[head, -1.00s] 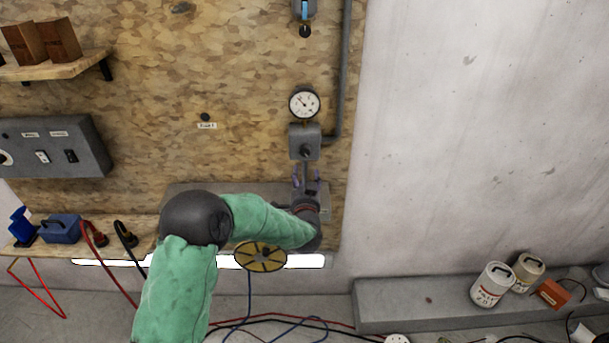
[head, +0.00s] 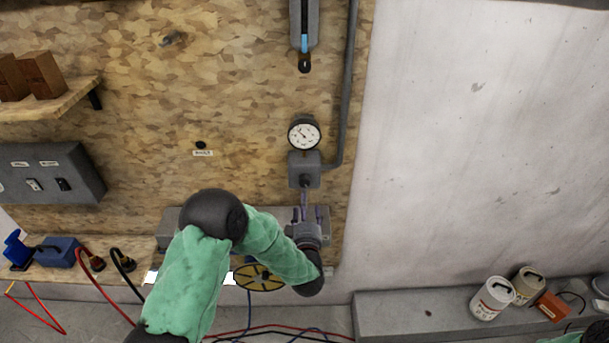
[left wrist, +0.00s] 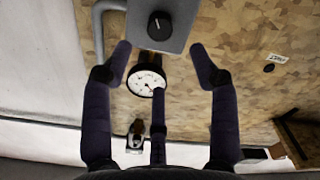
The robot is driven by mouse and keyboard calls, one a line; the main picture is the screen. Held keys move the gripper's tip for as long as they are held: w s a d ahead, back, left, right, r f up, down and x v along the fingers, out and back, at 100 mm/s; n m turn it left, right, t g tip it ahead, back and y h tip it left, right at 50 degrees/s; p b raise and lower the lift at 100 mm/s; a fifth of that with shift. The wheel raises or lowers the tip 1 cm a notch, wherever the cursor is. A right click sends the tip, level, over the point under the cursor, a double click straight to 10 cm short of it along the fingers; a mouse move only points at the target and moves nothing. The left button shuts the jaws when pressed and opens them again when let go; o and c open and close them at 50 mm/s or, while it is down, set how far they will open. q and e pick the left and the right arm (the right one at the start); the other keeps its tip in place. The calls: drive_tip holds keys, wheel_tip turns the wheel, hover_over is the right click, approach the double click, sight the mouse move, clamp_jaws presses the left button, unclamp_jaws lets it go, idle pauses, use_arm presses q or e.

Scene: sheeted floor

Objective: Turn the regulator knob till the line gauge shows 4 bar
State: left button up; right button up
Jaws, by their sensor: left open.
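The regulator is a grey box (head: 305,165) on the board, with a dark knob (head: 306,181) at its lower front. The knob (left wrist: 159,25) also shows in the left wrist view, with a pale pointer mark. The round white line gauge (head: 304,134) sits just above the box. Its dial (left wrist: 146,82) appears inverted in the wrist view; its needle is too small to read exactly. My left gripper (head: 310,212) is open below the knob, fingers pointing up toward it. In the wrist view its fingers (left wrist: 158,50) are spread, apart from the knob. My right gripper is out of view.
A grey pipe (head: 347,90) runs up right of the gauge. A blue-marked fitting (head: 304,40) hangs above. A grey switch box (head: 48,172) and a shelf (head: 50,94) are at left. A yellow disc (head: 258,278) is below my arm. The wall at right is bare.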

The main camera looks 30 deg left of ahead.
sight(305, 184)
use_arm(q)
drive_tip(key=p+x, duration=0.1)
drive_tip(key=x, duration=0.9)
drive_tip(key=shift+w+a, duration=0.1)
drive_tip(key=shift+w, duration=0.15)
drive_tip(key=c, duration=1.1)
drive_tip(key=shift+f+b, duration=0.1)
drive_tip(key=shift+b, duration=0.45)
drive_tip(key=shift+c, duration=0.2)
drive_tip(key=shift+m+b, duration=0.75)
drive_tip(key=shift+m, duration=0.15)
drive_tip(key=o, duration=1.1)
drive_tip(key=shift+o, duration=0.2)
